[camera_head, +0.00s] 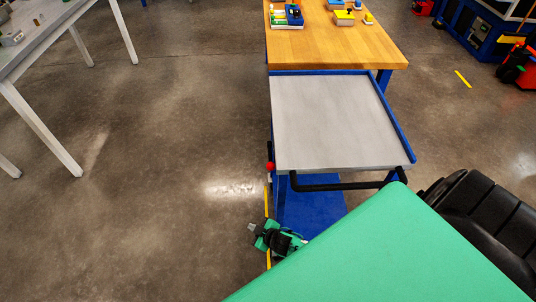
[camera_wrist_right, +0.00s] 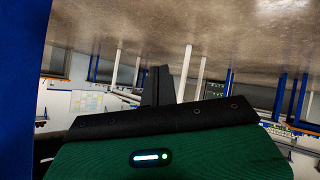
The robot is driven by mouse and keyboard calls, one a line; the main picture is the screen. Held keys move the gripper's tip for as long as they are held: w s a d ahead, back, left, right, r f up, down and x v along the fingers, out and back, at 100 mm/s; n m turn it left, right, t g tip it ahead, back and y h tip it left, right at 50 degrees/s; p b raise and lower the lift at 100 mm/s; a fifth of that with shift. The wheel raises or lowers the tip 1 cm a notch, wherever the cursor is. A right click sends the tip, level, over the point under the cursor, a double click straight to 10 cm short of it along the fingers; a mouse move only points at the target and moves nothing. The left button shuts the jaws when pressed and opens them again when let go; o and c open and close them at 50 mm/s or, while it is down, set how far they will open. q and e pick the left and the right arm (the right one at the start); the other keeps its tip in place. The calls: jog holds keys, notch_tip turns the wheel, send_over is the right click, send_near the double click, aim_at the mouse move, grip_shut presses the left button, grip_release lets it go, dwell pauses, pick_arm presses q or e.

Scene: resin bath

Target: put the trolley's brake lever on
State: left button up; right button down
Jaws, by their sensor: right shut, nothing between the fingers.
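The trolley (camera_head: 335,120) has a grey top, blue rims and a black push handle (camera_head: 340,186) on its near side. A small red knob (camera_head: 270,166), which looks like the end of the brake lever, sits at the trolley's near left corner; most of its stem is hard to make out. My right gripper (camera_head: 251,227) is low beside the trolley's left side, nearer to me than the knob and apart from it. It is shut and empty; its dark fingers (camera_wrist_right: 158,86) show in the right wrist view. My left gripper is not in view.
A wooden table (camera_head: 340,45) with small coloured items adjoins the trolley's far end. A white table (camera_head: 45,40) stands at the upper left. The floor between it and the trolley is clear. A blue upright (camera_wrist_right: 20,70) is close at the wrist view's left edge.

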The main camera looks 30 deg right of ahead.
jog(key=w+a+r+n+t+y+b, duration=0.1)
jog(key=w+a+r+n+y, duration=0.2)
jog(key=r, duration=0.5)
jog(key=w+a+r+n+t+y, duration=0.1)
jog(key=w+a+r+t, duration=0.15)
jog(key=w+r, duration=0.4)
jog(key=w+a+r+n+t+y+b, duration=0.1)
jog(key=w+a+r+n+y, duration=0.15)
jog(key=r, duration=0.65)
jog(key=a+r+n+g+y, duration=0.8)
jog(key=a+r+n+g, duration=0.1)
jog(key=r+n, duration=0.45)
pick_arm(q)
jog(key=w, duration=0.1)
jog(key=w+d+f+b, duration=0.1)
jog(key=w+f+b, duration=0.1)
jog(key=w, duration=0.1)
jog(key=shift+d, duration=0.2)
pick_arm(e)
jog(key=d+r+n+g+h, duration=0.1)
jog(key=d+r+g+h, duration=0.1)
jog(key=d+h, duration=0.7)
jog(key=s+d+r+n+g+h, duration=0.1)
jog(key=d+g+h, duration=0.4)
jog(key=d, duration=1.3)
jog(key=r+h, duration=0.1)
jog(key=h, duration=0.3)
jog(key=shift+d+h, duration=0.35)
jog(key=shift+d, duration=0.05)
